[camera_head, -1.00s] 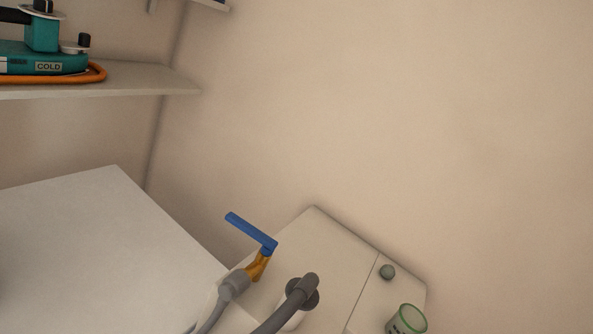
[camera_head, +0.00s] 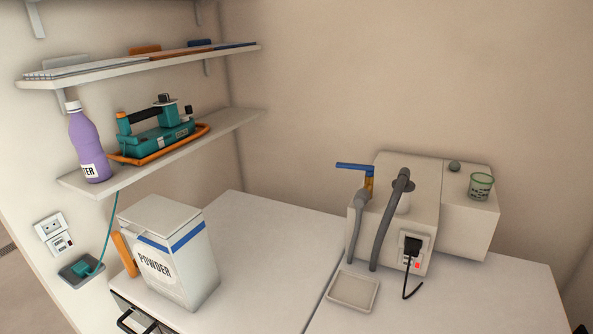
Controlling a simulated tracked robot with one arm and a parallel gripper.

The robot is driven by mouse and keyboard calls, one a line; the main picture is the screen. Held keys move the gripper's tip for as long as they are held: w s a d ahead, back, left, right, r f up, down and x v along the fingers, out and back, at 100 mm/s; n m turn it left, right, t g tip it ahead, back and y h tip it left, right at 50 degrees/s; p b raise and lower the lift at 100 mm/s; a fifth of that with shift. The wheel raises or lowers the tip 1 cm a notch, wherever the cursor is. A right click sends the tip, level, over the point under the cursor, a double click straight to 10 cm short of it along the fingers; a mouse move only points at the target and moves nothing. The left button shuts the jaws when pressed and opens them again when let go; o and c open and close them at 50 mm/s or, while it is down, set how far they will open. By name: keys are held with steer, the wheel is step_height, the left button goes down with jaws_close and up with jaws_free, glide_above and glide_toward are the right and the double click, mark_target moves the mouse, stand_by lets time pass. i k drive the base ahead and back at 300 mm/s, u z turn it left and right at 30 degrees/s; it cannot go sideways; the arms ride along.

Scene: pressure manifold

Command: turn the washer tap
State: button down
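The washer tap is a brass valve (camera_head: 369,184) with a blue lever handle (camera_head: 354,167). It stands at the left edge of a white box unit (camera_head: 413,210) against the back wall. The lever lies roughly level and points left. A grey hose (camera_head: 358,225) runs down from the tap, and a thicker grey hose (camera_head: 388,222) bends down beside it from the unit's top. My gripper is not in view.
A powder box (camera_head: 170,255) stands on the white counter top (camera_head: 265,245). A shallow tray (camera_head: 353,290) lies before the hoses. A black plug (camera_head: 412,245) with a cord sits in the unit's front. A green cup (camera_head: 481,186) stands right. Shelves (camera_head: 215,140) hold a purple bottle (camera_head: 88,146) and a teal device (camera_head: 158,132).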

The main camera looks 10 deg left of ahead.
mark_target(369, 169)
steer(key=u, duration=0.2)
steer(key=k, duration=0.65)
steer(key=u, duration=0.85)
steer(key=i, duration=1.35)
steer(key=z, duration=0.45)
steer(key=i, duration=0.9)
steer(key=z, duration=0.7)
